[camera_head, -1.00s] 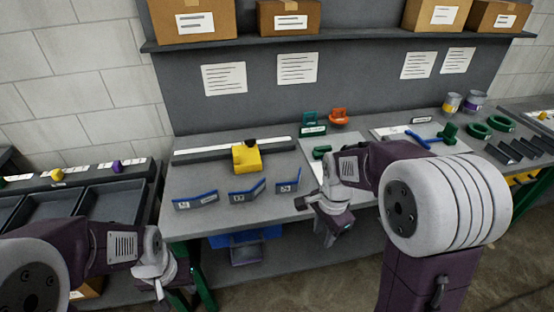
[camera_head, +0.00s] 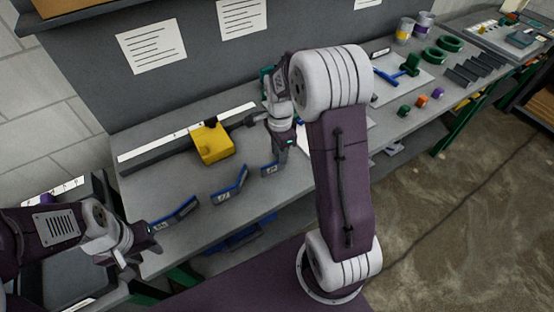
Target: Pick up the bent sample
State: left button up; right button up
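Three blue-edged pieces with white labels stand in a row along the bench's front: a left piece (camera_head: 175,213), a middle piece (camera_head: 231,187) and a right piece (camera_head: 269,169). All look angled to some degree; I cannot tell which one is the bent sample. My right gripper (camera_head: 280,148) is over the bench, just above and behind the right piece, partly covering it in view. Contact and finger opening are unclear. My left gripper (camera_head: 140,244) is at the bench's left front corner, below the left piece in the picture, with nothing visibly held; its opening is unclear.
A yellow block (camera_head: 212,145) sits by a long dark bar with a white strip (camera_head: 150,150) behind the pieces. Green rings (camera_head: 441,56), dark angle strips (camera_head: 477,69) and cans (camera_head: 404,31) occupy the right end. Grey bins (camera_head: 75,265) stand left.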

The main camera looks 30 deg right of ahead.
jog(key=shift+w+a+f, duration=0.1)
jog(key=shift+w+f, duration=0.1)
jog(key=shift+f, duration=0.25)
jog(key=f, duration=0.4)
jog(key=shift+s+d, duration=0.15)
jog(key=shift+d, duration=0.2)
jog(key=shift+f, duration=0.45)
grip_shut()
jog(key=shift+r, duration=0.1)
